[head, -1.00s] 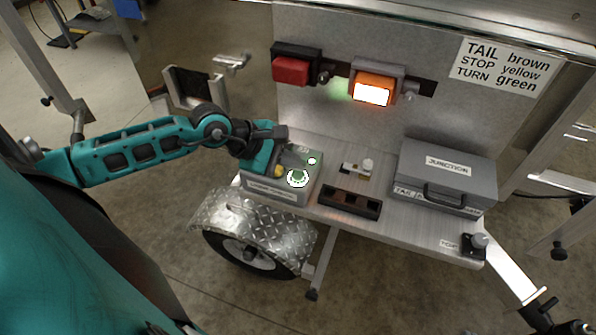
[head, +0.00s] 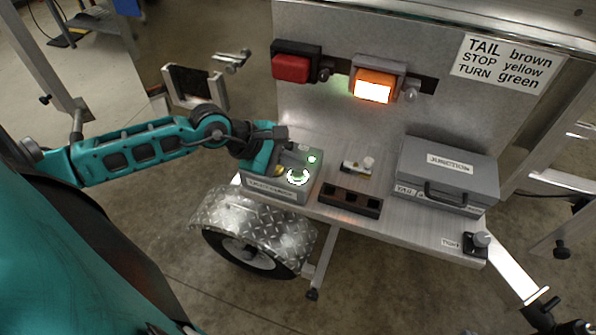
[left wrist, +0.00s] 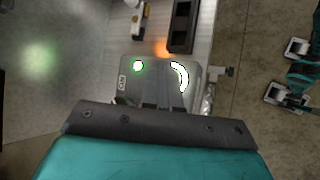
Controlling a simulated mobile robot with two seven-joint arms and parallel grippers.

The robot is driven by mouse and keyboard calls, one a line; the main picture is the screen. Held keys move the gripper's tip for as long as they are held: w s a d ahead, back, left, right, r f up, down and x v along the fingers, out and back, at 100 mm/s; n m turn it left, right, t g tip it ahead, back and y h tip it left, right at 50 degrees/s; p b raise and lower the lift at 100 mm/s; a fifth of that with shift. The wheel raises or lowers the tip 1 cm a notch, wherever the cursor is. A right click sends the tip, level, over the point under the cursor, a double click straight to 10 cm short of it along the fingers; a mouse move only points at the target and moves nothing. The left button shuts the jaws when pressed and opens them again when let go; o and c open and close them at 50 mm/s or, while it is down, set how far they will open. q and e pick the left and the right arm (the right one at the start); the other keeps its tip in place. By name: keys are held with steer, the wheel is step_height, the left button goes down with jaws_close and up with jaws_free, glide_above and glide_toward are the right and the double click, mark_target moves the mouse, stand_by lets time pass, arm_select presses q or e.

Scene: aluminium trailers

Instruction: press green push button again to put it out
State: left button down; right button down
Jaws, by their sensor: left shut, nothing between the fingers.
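The green push button (head: 298,177) is a lit ring on top of a grey box (head: 274,196) at the left end of the trailer bed. A small green lamp (head: 312,159) beside it is also lit. My left gripper (head: 290,158) is shut and empty, just over the box, close to the button on its far left side. My right gripper is out of view.
An orange lamp (head: 374,88) glows on the upright panel, next to a dark red lamp (head: 291,68). A black strip with sockets (head: 350,201), a small fitting with a knob (head: 358,166) and a grey junction case (head: 447,176) stand right of the box. A wheel fender (head: 250,219) lies in front.

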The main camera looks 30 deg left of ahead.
mark_target(294, 174)
arm_select(q)
steer(key=shift+f, duration=0.35)
stand_by(0.5)
steer(key=shift+r, duration=0.15)
steer(key=shift+r+p, duration=0.3)
steer(key=shift+r, duration=0.3)
step_height(294, 174, up, 6)
steer(key=p, duration=0.4)
stand_by(0.5)
